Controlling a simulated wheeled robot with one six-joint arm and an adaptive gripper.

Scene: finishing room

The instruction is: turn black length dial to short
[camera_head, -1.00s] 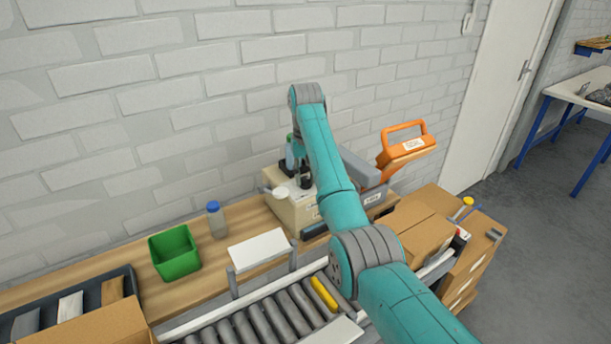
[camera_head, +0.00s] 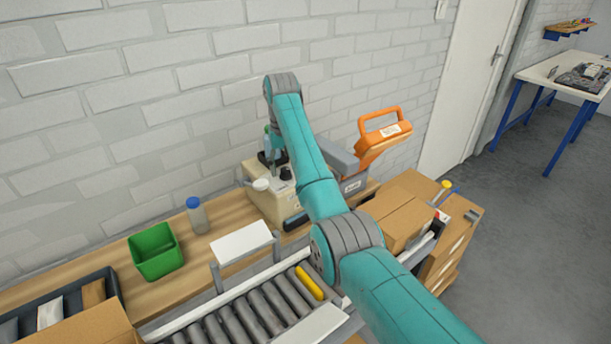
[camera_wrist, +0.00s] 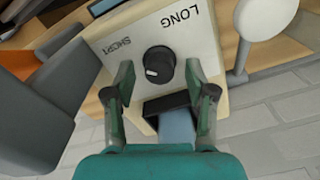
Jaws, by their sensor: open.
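The black length dial (camera_wrist: 159,61) is a round knob on the beige machine's (camera_wrist: 97,37) top face. Its white mark sits at the knob's lower left in the wrist view. The word SHORT is printed to the dial's upper left and LONG to its upper right. My gripper (camera_wrist: 158,74) is open, one finger on each side of the dial; I cannot tell whether either finger touches it. In the head view the dial (camera_head: 286,173) shows small on the beige machine (camera_head: 289,208), beside my gripper, whose fingers are mostly hidden there.
A clear bottle with a blue cap (camera_head: 197,216) and a green bin (camera_head: 156,252) stand left on the wooden bench. Rollers (camera_head: 262,311) and cardboard boxes (camera_head: 405,218) are in front.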

